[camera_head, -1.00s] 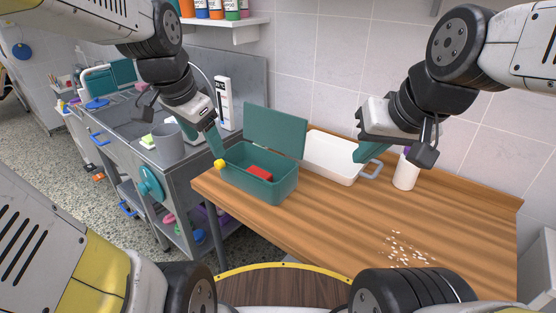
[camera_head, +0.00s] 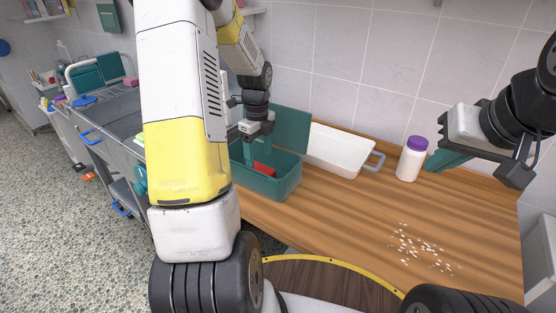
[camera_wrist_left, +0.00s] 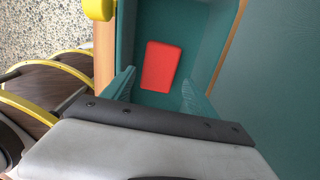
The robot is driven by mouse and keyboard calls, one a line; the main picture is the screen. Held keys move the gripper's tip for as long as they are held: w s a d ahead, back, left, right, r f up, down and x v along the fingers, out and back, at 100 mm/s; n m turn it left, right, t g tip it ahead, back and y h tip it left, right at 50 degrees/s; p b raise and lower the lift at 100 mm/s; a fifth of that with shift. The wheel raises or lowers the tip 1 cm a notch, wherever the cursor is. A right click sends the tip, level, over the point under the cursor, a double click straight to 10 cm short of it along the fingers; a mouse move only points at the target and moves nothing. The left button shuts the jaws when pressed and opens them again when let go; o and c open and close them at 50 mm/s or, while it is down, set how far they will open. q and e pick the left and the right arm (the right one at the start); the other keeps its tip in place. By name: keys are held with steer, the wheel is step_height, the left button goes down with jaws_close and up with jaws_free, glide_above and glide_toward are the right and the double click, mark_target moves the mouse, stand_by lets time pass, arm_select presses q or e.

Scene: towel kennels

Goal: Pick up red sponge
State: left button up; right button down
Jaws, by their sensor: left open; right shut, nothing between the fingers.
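The red sponge (camera_head: 264,169) lies inside the open green box (camera_head: 284,190) on the wooden worktop. In the left wrist view the sponge (camera_wrist_left: 160,66) is a red block on the box floor, ahead of the fingers. My left gripper (camera_head: 259,158) points down over the box opening, right by the sponge. In the left wrist view its two green fingers (camera_wrist_left: 152,90) are spread apart with nothing between them. My right gripper (camera_head: 440,162) is shut and empty, above the worktop at the right, away from the box.
The box's lid (camera_head: 291,129) stands open at the back. A white tray (camera_head: 338,150) and a white bottle with a purple cap (camera_head: 411,158) stand near the wall. White bits (camera_head: 420,248) lie scattered on the worktop (camera_head: 340,220). My left arm hides part of the sink unit.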

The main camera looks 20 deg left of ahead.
mark_target(260, 169)
arm_select(q)
step_height(260, 169, down, 6)
steer(key=shift+f, duration=0.15)
steer(key=shift+c, duration=0.5)
steer(key=c, duration=1.1)
step_height(260, 169, up, 10)
steer(key=shift+r, duration=0.1)
steer(key=shift+c, duration=0.2)
